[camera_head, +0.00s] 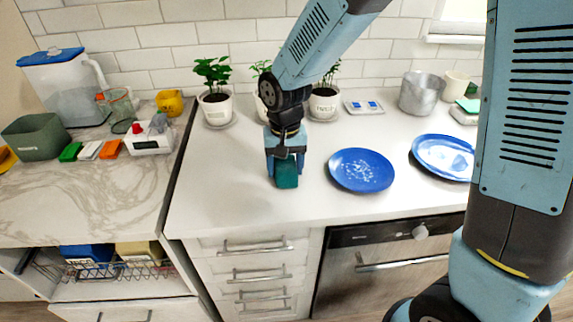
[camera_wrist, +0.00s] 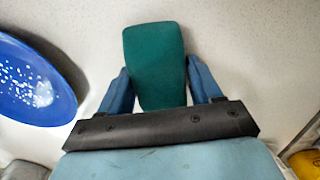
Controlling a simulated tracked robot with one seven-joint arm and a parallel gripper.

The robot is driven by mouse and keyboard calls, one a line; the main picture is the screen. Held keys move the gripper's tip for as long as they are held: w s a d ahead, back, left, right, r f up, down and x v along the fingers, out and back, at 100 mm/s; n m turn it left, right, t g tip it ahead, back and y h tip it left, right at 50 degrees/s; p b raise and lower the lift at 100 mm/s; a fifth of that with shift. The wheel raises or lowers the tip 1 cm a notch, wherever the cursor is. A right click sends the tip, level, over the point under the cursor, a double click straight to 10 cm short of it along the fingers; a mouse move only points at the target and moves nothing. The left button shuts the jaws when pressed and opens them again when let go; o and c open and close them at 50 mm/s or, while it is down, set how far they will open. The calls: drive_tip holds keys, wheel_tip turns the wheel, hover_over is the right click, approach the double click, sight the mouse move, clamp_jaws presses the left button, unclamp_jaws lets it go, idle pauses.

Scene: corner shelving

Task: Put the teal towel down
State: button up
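The teal towel (camera_head: 287,174) is a small dark green-teal folded block. It is at the front part of the white counter (camera_head: 235,190), in the middle of the head view. It also shows in the wrist view (camera_wrist: 154,62), between the two blue fingers. My gripper (camera_head: 285,160) points down with one finger at each side of the towel, and the fingers appear to press on it. I cannot tell whether the towel's underside touches the counter or is just above it.
A blue speckled plate (camera_head: 361,170) lies right of my gripper, with another blue plate (camera_head: 443,156) further right. Potted plants (camera_head: 217,107) and a scale (camera_head: 363,107) stand along the back wall. Counter left of the gripper is clear. A marble counter (camera_head: 100,190) holds several items.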

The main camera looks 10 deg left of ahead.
sight(288, 163)
drive_tip(key=o, duration=0.4)
drive_tip(key=shift+r, duration=0.1)
wheel_tip(288, 163, up, 12)
idle(0.5)
drive_tip(key=s+d+r+m+t, duration=0.1)
drive_tip(key=d+r, duration=0.3)
drive_tip(key=d, duration=0.4)
drive_tip(key=d+r+t, duration=0.1)
drive_tip(key=d+r, duration=0.3)
drive_tip(key=d, duration=0.4)
drive_tip(key=s+d+r+t, duration=0.1)
drive_tip(key=s+d, duration=0.2)
drive_tip(key=d, duration=0.2)
drive_tip(key=s+d+r+m+t, duration=0.1)
drive_tip(key=s+d, duration=0.2)
drive_tip(key=d, duration=0.2)
drive_tip(key=s+d+t, duration=0.1)
drive_tip(key=s+d, duration=0.2)
drive_tip(key=d, duration=0.2)
drive_tip(key=shift+s+r+m+t, duration=0.3)
drive_tip(key=shift+s+r+m, duration=0.05)
drive_tip(key=shift+r+m, duration=0.05)
